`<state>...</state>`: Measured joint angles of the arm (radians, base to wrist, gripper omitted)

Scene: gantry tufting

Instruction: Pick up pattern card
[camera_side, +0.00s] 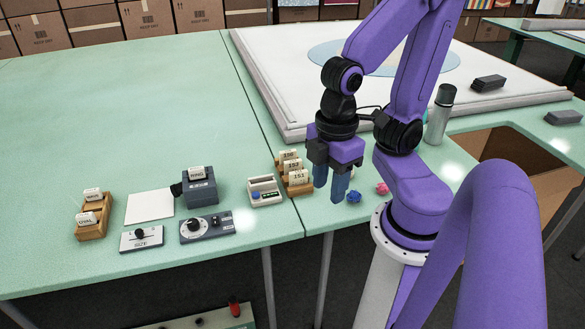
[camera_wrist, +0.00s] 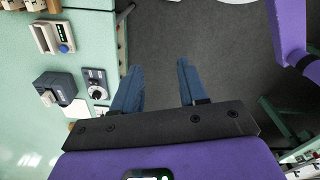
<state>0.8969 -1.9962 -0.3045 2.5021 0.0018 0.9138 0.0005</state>
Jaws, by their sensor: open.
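Several white number cards stand in wooden holders at the table's middle. The front one, marked 151 (camera_side: 299,176), and one marked 152 (camera_side: 293,164) stand upright, with another card (camera_side: 288,154) behind. More cards (camera_side: 86,218) stand in a wooden rack (camera_side: 93,232) at the left, and one (camera_side: 197,173) stands in a dark device (camera_side: 200,190). I cannot tell which is the pattern card. My gripper (camera_side: 330,182) points down, just right of the wooden holders. Its blue fingers are apart and empty; in the wrist view they (camera_wrist: 158,72) hang over the dark floor beyond the table edge.
Blue (camera_side: 353,196) and pink (camera_side: 382,188) pieces lie close right. A bottle (camera_side: 440,115) stands further right. The left table is mostly clear.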

